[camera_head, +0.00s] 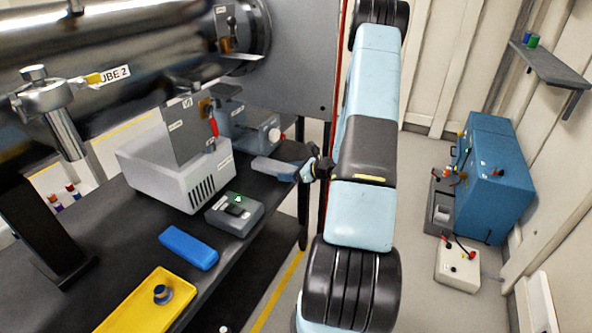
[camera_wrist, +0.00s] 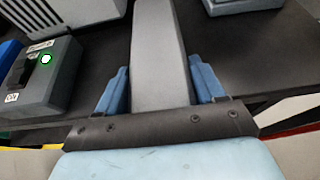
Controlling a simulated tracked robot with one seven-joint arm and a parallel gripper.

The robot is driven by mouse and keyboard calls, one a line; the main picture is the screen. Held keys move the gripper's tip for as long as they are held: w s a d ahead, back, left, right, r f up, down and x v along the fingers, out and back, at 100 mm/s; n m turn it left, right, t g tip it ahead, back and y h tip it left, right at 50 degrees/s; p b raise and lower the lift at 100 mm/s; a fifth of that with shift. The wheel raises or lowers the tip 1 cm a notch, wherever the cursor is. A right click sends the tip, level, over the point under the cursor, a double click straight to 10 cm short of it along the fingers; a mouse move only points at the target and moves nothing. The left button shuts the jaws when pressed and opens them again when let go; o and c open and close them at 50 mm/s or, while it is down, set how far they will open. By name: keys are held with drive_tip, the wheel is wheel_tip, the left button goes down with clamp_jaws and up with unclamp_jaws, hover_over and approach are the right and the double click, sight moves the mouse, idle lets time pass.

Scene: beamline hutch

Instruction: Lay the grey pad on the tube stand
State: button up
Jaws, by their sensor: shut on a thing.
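The grey pad (camera_wrist: 158,40) is a long flat bar between the two blue fingers of my gripper (camera_wrist: 160,72). It points away from the wrist over the dark bench. In the head view my gripper (camera_head: 300,170) is at the bench's right edge, and the grey pad (camera_head: 271,167) sticks out to its left. The gap between pad and bench is hard to judge. A metal clamp on a post (camera_head: 62,125) stands at the left against the large tube marked "TUBE 2"; I cannot tell whether this is the tube stand.
On the dark bench (camera_head: 120,235) are a light grey box (camera_head: 185,180), a small grey device (camera_head: 234,212) with a green light, a blue block (camera_head: 188,247) and a yellow tray (camera_head: 125,310). A blue-grey unit (camera_head: 245,132) stands behind the pad. A blue cabinet (camera_head: 495,185) is on the right floor.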

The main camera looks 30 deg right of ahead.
sight(282, 182)
drive_tip(key=shift+f+x, duration=0.2)
drive_tip(key=shift+x, duration=0.9)
drive_tip(key=shift+w+a+f, duration=0.2)
drive_tip(key=shift+w+f, duration=0.15)
drive_tip(key=shift+f, duration=0.3)
drive_tip(key=shift+w+a+f, duration=0.2)
drive_tip(key=shift+w+f, duration=0.15)
drive_tip(key=shift+f, duration=0.25)
drive_tip(key=o, duration=1.5)
drive_tip(key=shift+c, duration=0.2)
drive_tip(key=shift+s, duration=0.1)
drive_tip(key=v, duration=2)
